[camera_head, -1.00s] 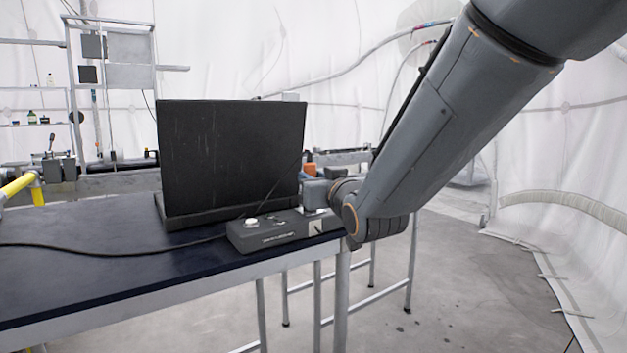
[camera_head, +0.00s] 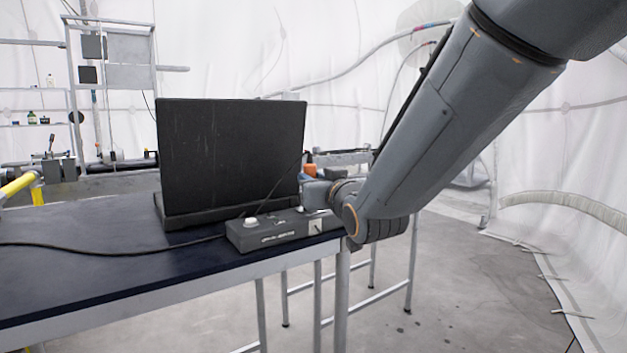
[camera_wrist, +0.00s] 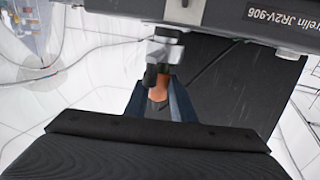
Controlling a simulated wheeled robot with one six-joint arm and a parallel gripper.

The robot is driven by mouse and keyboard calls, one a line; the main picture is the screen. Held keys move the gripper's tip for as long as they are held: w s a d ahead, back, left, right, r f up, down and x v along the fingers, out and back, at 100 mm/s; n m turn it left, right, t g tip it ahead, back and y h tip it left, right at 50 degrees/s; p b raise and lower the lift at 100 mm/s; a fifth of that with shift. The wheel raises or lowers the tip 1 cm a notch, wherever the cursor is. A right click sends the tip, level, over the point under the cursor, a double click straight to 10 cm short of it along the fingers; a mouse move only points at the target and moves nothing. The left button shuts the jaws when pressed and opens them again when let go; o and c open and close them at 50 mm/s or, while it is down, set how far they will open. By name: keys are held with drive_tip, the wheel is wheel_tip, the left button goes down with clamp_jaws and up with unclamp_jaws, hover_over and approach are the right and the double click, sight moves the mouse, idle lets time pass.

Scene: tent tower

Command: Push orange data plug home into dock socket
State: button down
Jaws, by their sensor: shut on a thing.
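The orange data plug (camera_wrist: 158,95) is between the two fingers of my gripper (camera_wrist: 160,98) in the wrist view, shut on it. A black piece and a light grey block (camera_wrist: 168,47) sit just beyond the plug; whether the plug touches them I cannot tell. The dark grey dock (camera_head: 270,237) lies at the right end of the table. A labelled dark body (camera_wrist: 245,12), probably the dock, crosses the top of the wrist view. In the head view my gripper (camera_head: 316,188) is just above the dock's right end, its fingertips partly hidden. The socket opening is not clearly seen.
A black upright screen (camera_head: 232,150) stands behind the dock, close to my gripper. A black cable (camera_head: 120,250) runs across the dark blue table (camera_head: 75,275) to the dock. The table's left part is largely clear.

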drive_tip(key=shift+f, duration=0.3)
drive_tip(key=c, duration=1.4)
unclamp_jaws()
drive_tip(key=shift+c, duration=0.2)
drive_tip(key=b+v, duration=0.1)
drive_tip(key=v, duration=0.7)
